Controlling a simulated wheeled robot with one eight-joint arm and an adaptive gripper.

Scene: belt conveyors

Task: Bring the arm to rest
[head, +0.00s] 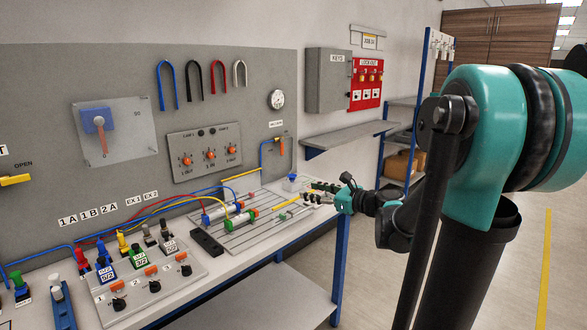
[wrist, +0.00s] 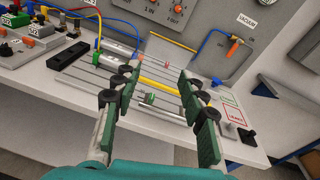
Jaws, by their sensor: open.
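My teal arm reaches from the right side of the head view toward the bench. My gripper (head: 316,193) is at the right end of the white bench (head: 268,240), its fingers pointing left over the worktop. In the wrist view my gripper (wrist: 158,82) has its two green-padded fingers spread wide with nothing between them. A slotted plate (wrist: 149,98) with a yellow rod (wrist: 160,86) and cylinders shows beyond and between the fingers. How high the fingertips are above the worktop is hard to tell.
A grey panel (head: 60,130) with tubes and gauges rises behind the bench. Valves with colored tubes (head: 104,270) crowd its left part. A grey shelf (head: 345,135) juts from the wall. Open floor (head: 530,235) lies at right.

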